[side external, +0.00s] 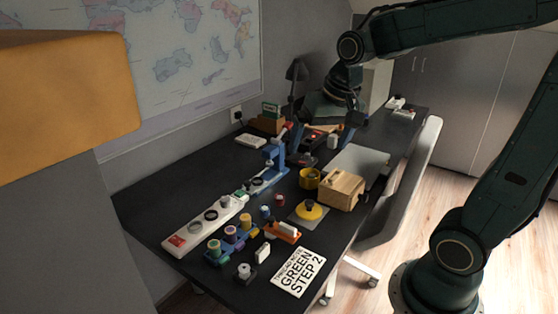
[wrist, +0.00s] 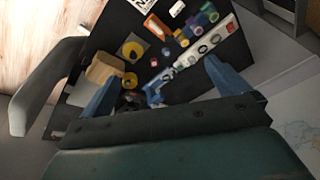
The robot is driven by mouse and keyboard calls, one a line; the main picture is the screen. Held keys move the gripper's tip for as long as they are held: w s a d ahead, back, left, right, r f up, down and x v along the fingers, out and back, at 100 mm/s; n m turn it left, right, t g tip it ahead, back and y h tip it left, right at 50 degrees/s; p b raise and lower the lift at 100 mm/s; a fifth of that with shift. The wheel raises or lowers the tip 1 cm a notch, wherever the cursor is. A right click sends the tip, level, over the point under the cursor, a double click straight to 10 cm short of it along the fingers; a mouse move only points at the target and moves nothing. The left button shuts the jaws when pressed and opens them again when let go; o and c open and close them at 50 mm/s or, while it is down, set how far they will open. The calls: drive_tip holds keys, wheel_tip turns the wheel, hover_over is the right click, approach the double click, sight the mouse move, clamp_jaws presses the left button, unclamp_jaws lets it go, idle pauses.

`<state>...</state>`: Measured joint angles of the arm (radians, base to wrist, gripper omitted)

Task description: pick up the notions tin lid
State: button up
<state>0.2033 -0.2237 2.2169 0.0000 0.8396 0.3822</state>
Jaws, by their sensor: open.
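The notions tin lid looks to be the flat yellow disc with a dark knob (side external: 311,211), lying on a grey mat (side external: 296,217) on the desk. It also shows in the wrist view (wrist: 126,50), at upper left of centre. An open yellow tin (side external: 309,179) stands just behind it; its rim shows in the wrist view (wrist: 130,81). My gripper (side external: 324,142) is above the far part of the desk, well away from the lid. In the wrist view its two blue-grey fingers (wrist: 162,72) are spread wide with nothing held between them.
A wooden box (side external: 341,190) stands right of the tin. A blue stand (side external: 275,165), a long white strip (side external: 205,224), several thread spools (side external: 230,235), an orange holder (side external: 284,232) and a printed card (side external: 299,272) crowd the near desk. A grey chair (side external: 407,185) is at the right edge.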

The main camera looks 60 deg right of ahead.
drive_tip(key=w+d+f+m+g, duration=0.2)
drive_tip(key=w+d+f+m, duration=0.4)
drive_tip(key=w+d+f, duration=0.25)
drive_tip(key=m+g, duration=0.2)
drive_tip(key=m, duration=0.3)
hover_over(310, 202)
wheel_tip(310, 202, down, 12)
drive_tip(key=shift+w+f+y, duration=0.15)
drive_tip(key=shift+f+y, duration=0.2)
drive_tip(key=shift+y, duration=0.05)
drive_tip(key=shift+f, duration=0.1)
drive_tip(key=shift+f, duration=4.2)
drive_tip(key=shift+f, duration=0.15)
drive_tip(key=shift+f, duration=2.45)
